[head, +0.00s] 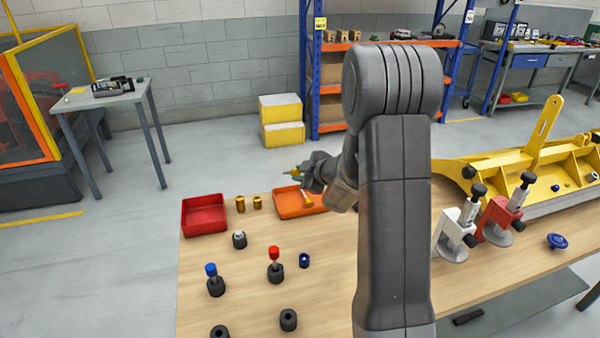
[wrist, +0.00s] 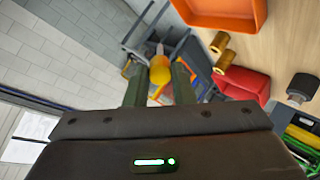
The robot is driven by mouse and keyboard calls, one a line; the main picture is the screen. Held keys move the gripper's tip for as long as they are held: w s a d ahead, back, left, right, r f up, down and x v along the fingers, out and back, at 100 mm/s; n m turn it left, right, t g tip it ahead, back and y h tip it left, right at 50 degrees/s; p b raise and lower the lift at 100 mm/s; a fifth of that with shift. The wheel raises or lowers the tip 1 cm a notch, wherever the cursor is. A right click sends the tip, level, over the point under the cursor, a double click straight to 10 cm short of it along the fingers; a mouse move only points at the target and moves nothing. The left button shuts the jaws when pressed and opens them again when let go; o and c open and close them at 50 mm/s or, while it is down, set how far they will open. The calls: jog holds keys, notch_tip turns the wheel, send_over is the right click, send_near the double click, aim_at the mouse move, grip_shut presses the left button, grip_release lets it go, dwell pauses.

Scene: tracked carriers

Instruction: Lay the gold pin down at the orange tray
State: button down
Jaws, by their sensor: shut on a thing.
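My gripper (head: 297,173) is shut on the gold pin (wrist: 160,72), which shows between the two fingers in the wrist view. Its yellow-orange part is at the fingertips and a greyish end points away. In the head view, the held pin is small and hard to make out. The orange tray (head: 285,208) lies at the table's far edge, below and around the gripper in the picture. Its rim also shows at the top of the wrist view (wrist: 232,22). A small yellow piece (head: 307,199) shows at the tray; I cannot tell whether it lies inside.
A red tray (head: 204,228) and two gold cylinders (head: 248,204) stand left of the orange tray. Several black holders, some with blue (head: 211,270) or red (head: 274,252) knobs, stand nearer. Clamps (head: 458,227) and a yellow fixture (head: 535,165) occupy the right.

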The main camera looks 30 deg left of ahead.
jog(key=shift+f+b, duration=3.4)
jog(key=shift+f, duration=1)
jog(key=c, duration=1.1)
grip_release()
jog(key=shift+c, duration=0.2)
jog(key=shift+r, duration=0.1)
jog(key=v, duration=0.7)
jog(key=shift+d, duration=0.15)
